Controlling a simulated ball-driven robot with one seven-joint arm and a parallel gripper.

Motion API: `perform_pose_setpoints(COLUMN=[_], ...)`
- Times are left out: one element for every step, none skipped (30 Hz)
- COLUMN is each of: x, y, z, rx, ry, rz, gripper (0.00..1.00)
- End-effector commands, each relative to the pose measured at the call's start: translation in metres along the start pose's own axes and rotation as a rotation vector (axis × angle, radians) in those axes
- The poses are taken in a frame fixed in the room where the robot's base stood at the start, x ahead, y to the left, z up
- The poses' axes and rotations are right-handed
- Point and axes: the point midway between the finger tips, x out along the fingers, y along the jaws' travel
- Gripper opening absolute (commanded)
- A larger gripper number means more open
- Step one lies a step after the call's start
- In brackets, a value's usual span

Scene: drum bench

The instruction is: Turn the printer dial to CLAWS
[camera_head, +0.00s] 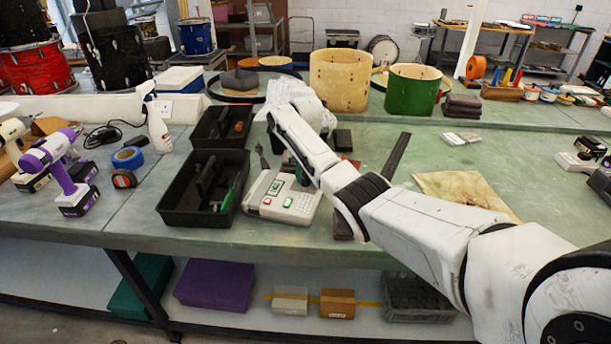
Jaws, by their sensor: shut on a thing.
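The label printer (284,200) is a pale grey box with a green-lit display, a keypad and small green and red parts. It sits on the green bench right of the black trays. My white forearm passes over its upper right part. My gripper (290,160) is mostly hidden behind the forearm; only a dark bit shows at the printer's back edge. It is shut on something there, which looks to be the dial. The dial itself and its pointer are hidden, and the CLAWS mark cannot be read.
Black trays (168,205) stand close left of the printer. A dark bar (397,155) and a stained tan sheet (462,192) lie to the right. A purple drill (62,170), blue tape (127,158) and a spray bottle (157,125) are at left. Drum shells (340,82) stand behind.

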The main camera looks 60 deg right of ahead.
Motion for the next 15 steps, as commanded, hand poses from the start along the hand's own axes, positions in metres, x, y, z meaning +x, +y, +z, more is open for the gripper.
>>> perform_pose_setpoints(x=[-0.0005, -0.0006, -0.0008, -0.0009, -0.001, -0.0012, -0.0013, -0.0014, -0.0015, -0.0015, -0.0015, -0.0015, -0.0016, -0.0016, -0.0017], y=[0.0002, 0.0002, 0.0001, 0.0001, 0.0, -0.0001, -0.0002, -0.0002, -0.0003, -0.0005, -0.0006, -0.0006, -0.0006, -0.0006, -0.0005], z=[-0.0001, -0.0001, -0.0001, -0.0001, -0.0001, -0.0001, 0.0, 0.0, 0.0001, 0.0002, 0.0003, 0.0004, 0.0004, 0.0003, 0.0002], rx=[-0.004, -0.008, -0.017, -0.025, -0.034, -0.05, -0.064, -0.08, -0.102, -0.122, -0.143, -0.172, -0.194, -0.218, -0.25], ry=[0.0, 0.0, 0.0, 0.0, 0.0, 0.0, 0.0, 0.0, -0.001, -0.001, -0.002, -0.002, -0.002, -0.002, -0.001], rz=[0.001, 0.001, 0.001, 0.001, 0.001, 0.001, 0.001, 0.001, 0.001, 0.001, 0.001, 0.001, 0.001, 0.001, 0.001], gripper=[0.01, 0.01, 0.01, 0.01, 0.01, 0.0, 0.0, 0.0, 0.0, 0.0, 0.0, 0.0, 0.0, 0.0, 0.0])
